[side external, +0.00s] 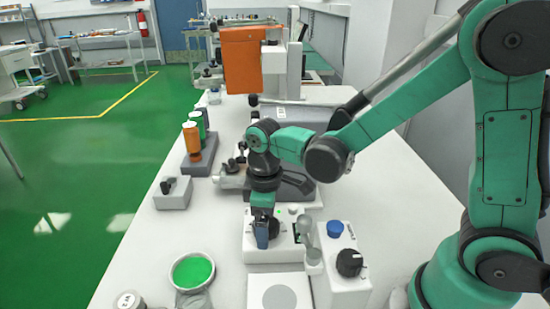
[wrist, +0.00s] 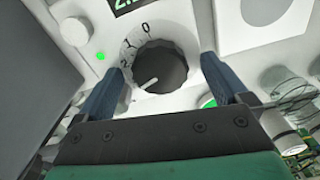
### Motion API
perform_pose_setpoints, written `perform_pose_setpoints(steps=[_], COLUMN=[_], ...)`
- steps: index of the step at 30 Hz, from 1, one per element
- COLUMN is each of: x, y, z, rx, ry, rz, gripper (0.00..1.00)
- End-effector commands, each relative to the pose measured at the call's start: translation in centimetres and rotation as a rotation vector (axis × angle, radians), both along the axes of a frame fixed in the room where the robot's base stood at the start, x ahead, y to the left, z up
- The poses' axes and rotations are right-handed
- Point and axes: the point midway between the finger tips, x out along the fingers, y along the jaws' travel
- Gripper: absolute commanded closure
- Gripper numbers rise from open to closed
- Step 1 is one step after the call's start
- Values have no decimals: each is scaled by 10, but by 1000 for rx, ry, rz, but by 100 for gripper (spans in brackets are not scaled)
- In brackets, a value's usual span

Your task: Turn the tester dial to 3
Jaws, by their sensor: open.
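The tester is a white box (side external: 262,256), under my gripper in the side view. Its black, ribbed dial (wrist: 160,66) fills the middle of the wrist view. The dial's white pointer line aims to the lower left, just past the printed 2. The marks 0, 1 and 2 show on the scale; the 3 is not visible. My gripper (wrist: 165,60) is open, with one blue finger on each side of the dial. Gaps appear between fingers and dial; contact is unclear. A display (wrist: 129,6) at the top edge shows a cut-off green 2.
A green light (wrist: 100,57) and a pale round knob (wrist: 74,33) sit on the tester face. In the side view, a white box with another black knob (side external: 349,262) and a blue button (side external: 335,229) stands close on the right.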

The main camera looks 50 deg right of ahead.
Motion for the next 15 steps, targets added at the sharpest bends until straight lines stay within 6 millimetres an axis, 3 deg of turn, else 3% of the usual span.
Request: perform_pose_setpoints(steps=[15], x=[0], y=[0], z=[49], rx=[0], ry=[0], rz=[0], gripper=[6])
